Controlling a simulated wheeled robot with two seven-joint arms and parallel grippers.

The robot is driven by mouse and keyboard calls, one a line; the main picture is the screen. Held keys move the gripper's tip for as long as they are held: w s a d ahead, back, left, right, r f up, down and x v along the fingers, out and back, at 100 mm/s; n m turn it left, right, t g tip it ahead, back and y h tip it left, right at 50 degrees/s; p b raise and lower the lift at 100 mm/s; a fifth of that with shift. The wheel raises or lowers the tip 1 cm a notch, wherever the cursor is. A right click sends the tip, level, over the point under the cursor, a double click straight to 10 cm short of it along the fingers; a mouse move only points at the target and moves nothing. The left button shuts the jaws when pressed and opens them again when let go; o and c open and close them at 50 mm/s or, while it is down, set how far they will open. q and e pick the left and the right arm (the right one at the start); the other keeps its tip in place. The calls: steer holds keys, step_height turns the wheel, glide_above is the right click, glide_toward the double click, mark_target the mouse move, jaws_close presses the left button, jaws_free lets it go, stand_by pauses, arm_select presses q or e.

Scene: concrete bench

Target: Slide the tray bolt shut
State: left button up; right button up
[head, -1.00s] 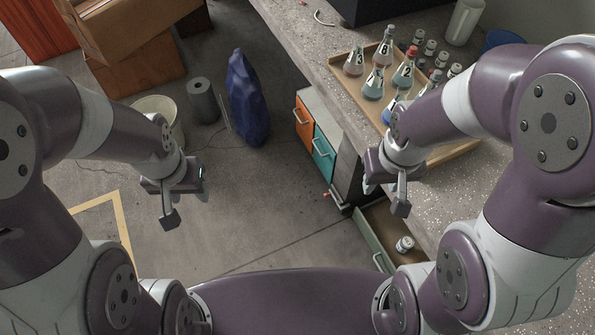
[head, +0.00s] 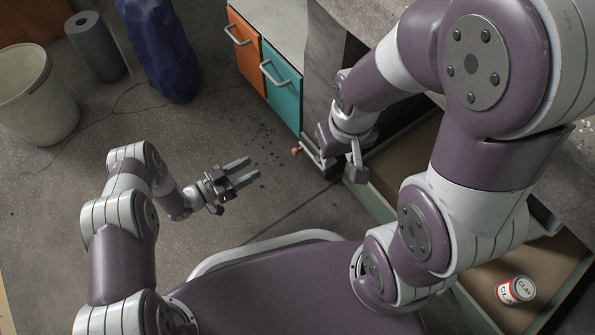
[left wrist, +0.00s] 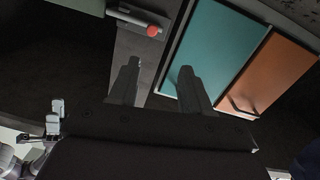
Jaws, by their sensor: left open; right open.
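The tray bolt (head: 314,158) is a pale metal bar with a red knob (head: 297,151), low on the bench's dark end beside the teal door. In the left wrist view the bolt bar (left wrist: 128,19) and its red knob (left wrist: 152,31) show at the top. My left gripper (head: 253,168) is open and empty, left of the knob and apart from it, fingers pointing toward the bench. In the left wrist view its two fingers (left wrist: 159,68) stand apart below the knob. My right gripper (head: 356,172) is open, right of the bolt; its fingers overlap in this view.
An orange door (head: 242,48) and teal door (head: 280,88) with handles are beside the bolt. A bin (head: 38,100), grey roll (head: 96,48) and blue bag (head: 158,55) stand on the floor.

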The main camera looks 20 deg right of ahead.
arm_select(q)
steer(key=s+d+f+b, duration=0.1)
steer(key=d+f, duration=0.1)
steer(key=b, duration=0.6)
glide_toward(313, 155)
steer(key=w+d+f, duration=0.1)
steer(key=w+d, duration=0.2)
steer(key=w, duration=0.2)
steer(key=shift+w+a+h, duration=0.1)
steer(key=shift+a+h, duration=0.05)
steer(key=shift+h, duration=0.25)
arm_select(e)
step_height(313, 155, down, 8)
steer(key=shift+d, duration=0.15)
arm_select(q)
jaws_close()
arm_select(e)
steer(key=shift+r, duration=0.1)
